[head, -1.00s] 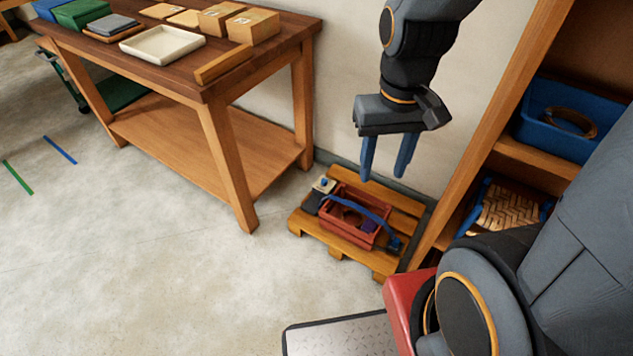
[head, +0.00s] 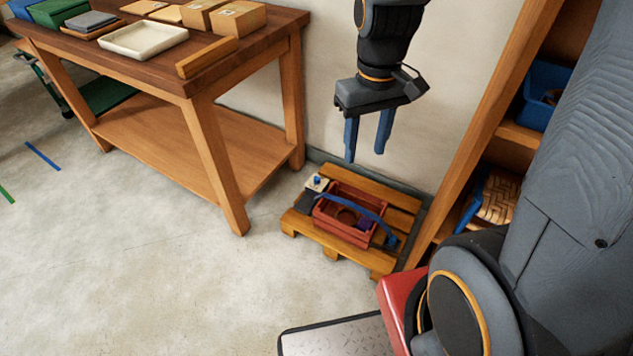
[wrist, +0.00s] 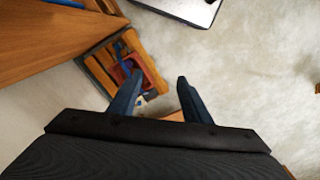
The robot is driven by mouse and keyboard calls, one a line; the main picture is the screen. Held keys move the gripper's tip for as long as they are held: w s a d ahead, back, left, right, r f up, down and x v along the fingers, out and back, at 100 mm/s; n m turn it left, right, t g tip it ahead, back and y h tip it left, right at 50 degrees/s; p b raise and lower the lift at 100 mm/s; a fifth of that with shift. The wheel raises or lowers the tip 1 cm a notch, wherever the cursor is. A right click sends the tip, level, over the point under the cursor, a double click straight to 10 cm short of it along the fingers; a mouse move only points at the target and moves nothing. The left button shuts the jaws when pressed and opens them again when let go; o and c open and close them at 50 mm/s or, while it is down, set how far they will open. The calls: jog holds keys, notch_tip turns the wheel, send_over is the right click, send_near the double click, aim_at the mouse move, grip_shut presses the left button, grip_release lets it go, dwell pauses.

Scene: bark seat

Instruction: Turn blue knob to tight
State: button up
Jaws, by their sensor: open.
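A small blue knob (head: 317,181) sits on a pale block at the left back corner of a low wooden pallet (head: 378,266) on the floor. It is too small to tell how it is turned. Beside it on the pallet is a red crate (head: 343,228) with a blue strap (head: 352,204) across it. My gripper (head: 367,157) hangs above the pallet, apart from everything, its two blue fingers pointing down, open and empty. In the wrist view the fingers (wrist: 156,98) are spread, and the left one partly covers the pallet and red crate (wrist: 150,79).
A wooden workbench (head: 210,83) with trays and boxes stands left of the pallet. A wooden shelf (head: 473,130) with a blue bin (head: 541,97) rises on the right. A wall is close behind.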

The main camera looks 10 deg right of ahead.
jog(key=w+f+n+b, duration=0.5)
jog(key=w+f+b, duration=0.5)
jog(key=w+f, duration=0.45)
jog(key=n+b, duration=1.3)
jog(key=b, duration=1.5)
send_over(317, 178)
notch_tip(317, 178, down, 41)
jog(key=shift+d, duration=0.1)
jog(key=shift+w+f, duration=0.15)
jog(key=shift+f, duration=0.2)
notch_tip(317, 178, down, 8)
jog(key=b, duration=0.3)
jog(key=shift+r, duration=0.35)
jog(key=c, duration=1)
jog(key=shift+c, duration=0.2)
